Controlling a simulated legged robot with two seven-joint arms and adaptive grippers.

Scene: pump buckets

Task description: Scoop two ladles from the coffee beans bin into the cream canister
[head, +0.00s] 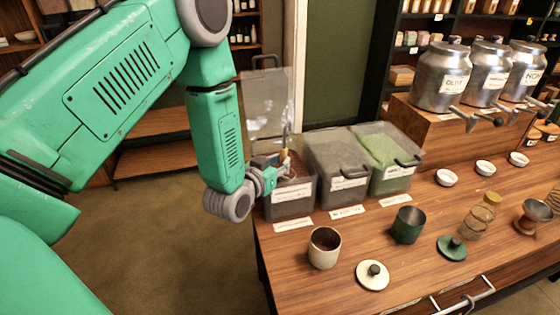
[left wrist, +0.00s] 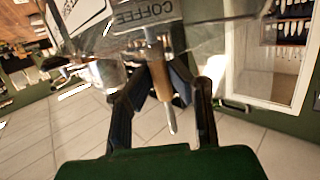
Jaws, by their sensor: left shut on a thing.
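My left gripper (head: 277,168) is at the leftmost clear bin, the coffee beans bin (head: 290,208), over its open top. It is shut on the wooden handle of a ladle (left wrist: 158,80), seen between the fingers in the left wrist view, where the gripper (left wrist: 165,95) also shows. The ladle's bowl is not clearly visible. The bin's clear lid (head: 265,100) stands raised behind it. The cream canister (head: 324,257) stands uncovered on the table in front of the bins. Its inside looks dark brown; I cannot tell its contents. My right gripper is not in view.
A cream lid (head: 372,275) lies right of the cream canister. A dark green canister (head: 407,226) and its lid (head: 451,248) stand further right. Two more bins, one with green contents (head: 388,150), adjoin the coffee bin. Metal jars (head: 440,80) stand on a wooden riser.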

